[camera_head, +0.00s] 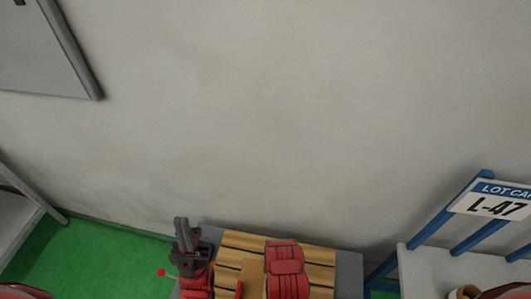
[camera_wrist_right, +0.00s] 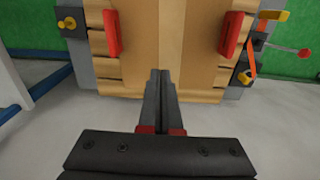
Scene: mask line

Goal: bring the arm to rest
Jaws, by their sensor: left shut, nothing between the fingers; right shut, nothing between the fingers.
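My left gripper (camera_head: 186,231) shows in the head view at the lower left of centre. It is dark, with its fingers together and pointing up, and nothing is seen between them. It stands in front of the left end of the slatted wooden top. My right gripper (camera_wrist_right: 160,74) shows in the wrist view, its grey fingers side by side and touching, with no object between them. Its tips overlap the lower edge of a wooden panel in the picture; I cannot tell how far apart they are.
The slatted wooden top (camera_head: 322,256) lies on a grey bench (camera_head: 349,276) before a plain wall (camera_head: 270,120). A blue-framed rack with an L-47 sign (camera_head: 492,207) stands at right. A red-balled lever (camera_wrist_right: 304,53) juts out at the bench side. Green floor (camera_head: 95,262) is clear at left.

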